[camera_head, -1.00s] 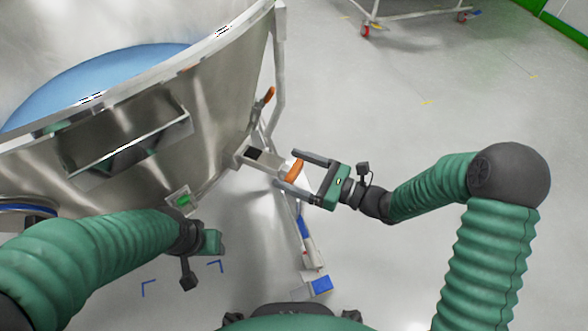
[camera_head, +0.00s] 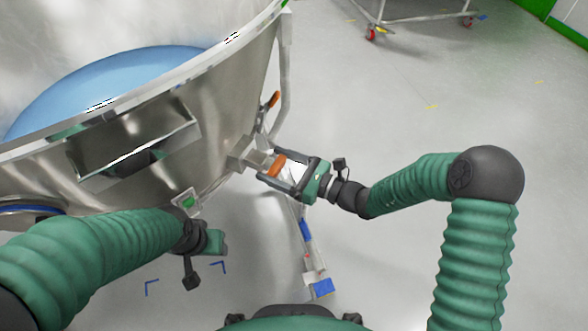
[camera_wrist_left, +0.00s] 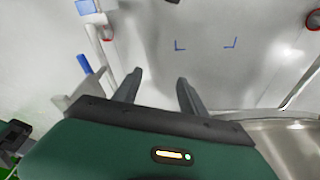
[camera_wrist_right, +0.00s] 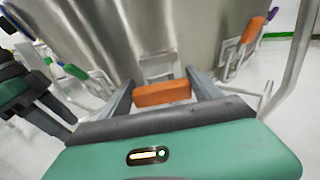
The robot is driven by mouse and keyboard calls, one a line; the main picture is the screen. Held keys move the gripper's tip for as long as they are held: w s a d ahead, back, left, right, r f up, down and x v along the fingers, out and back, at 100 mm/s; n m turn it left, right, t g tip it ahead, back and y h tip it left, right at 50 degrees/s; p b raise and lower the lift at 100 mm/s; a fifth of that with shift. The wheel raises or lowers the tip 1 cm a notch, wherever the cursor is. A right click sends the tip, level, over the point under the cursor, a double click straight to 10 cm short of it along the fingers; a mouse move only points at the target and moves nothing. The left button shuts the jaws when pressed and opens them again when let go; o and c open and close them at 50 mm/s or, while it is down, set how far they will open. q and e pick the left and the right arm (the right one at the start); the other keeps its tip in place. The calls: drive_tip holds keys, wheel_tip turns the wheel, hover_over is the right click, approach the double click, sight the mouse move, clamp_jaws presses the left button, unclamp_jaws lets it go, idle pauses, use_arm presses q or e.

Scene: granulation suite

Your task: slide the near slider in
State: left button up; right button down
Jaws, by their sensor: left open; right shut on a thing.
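The near slider is a metal plate with an orange handle (camera_head: 277,165) on the right side of the steel vessel. Its plate enters a square metal housing (camera_head: 242,153), and a short length shows between housing and handle. My right gripper (camera_head: 271,164) has its fingers on either side of the orange handle and is shut on it. In the right wrist view the handle (camera_wrist_right: 162,93) lies crosswise between the fingers, in front of the vessel wall. My left gripper (camera_wrist_left: 158,78) is open and empty, over the floor; in the head view its fingers are mostly hidden behind its arm.
The large steel vessel (camera_head: 215,125) fills the left. A second orange handle (camera_head: 273,99) sits farther back on its side. A green-tipped fitting (camera_head: 188,201) is near my left arm. A wheeled trolley (camera_head: 415,17) stands far back; the floor at right is clear.

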sight(273, 164)
drive_tip(key=x, duration=0.3)
drive_tip(key=shift+w+a+r, duration=0.1)
drive_tip(key=shift+w+a, duration=0.1)
drive_tip(key=shift+a, duration=0.05)
drive_tip(key=shift+c, duration=2.2)
unclamp_jaws()
drive_tip(key=o, duration=0.3)
drive_tip(key=shift+a, duration=0.15)
